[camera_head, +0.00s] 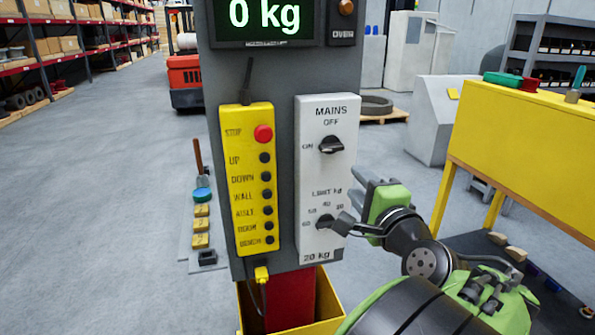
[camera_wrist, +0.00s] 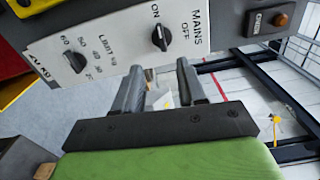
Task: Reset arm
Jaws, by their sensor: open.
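My gripper (camera_head: 352,200) is at the right side of the white switch panel (camera_head: 312,180), its green body to the right and its fingers toward the panel. In the wrist view its two grey fingers (camera_wrist: 160,78) are apart with nothing between them. The black MAINS knob (camera_head: 331,145) is on the panel's upper part, above the fingers; it also shows in the wrist view (camera_wrist: 161,38). The black LIMIT knob (camera_head: 325,222) is lower, close to the lower fingertip in the head view; whether they touch is unclear. The wrist view shows the LIMIT knob (camera_wrist: 76,61) clear of the fingers.
A yellow button box (camera_head: 254,180) with a red STOP button hangs left of the panel. A display (camera_head: 265,15) above reads 0 kg. A yellow bench (camera_head: 525,135) stands to the right. Open floor (camera_head: 110,200) lies to the left.

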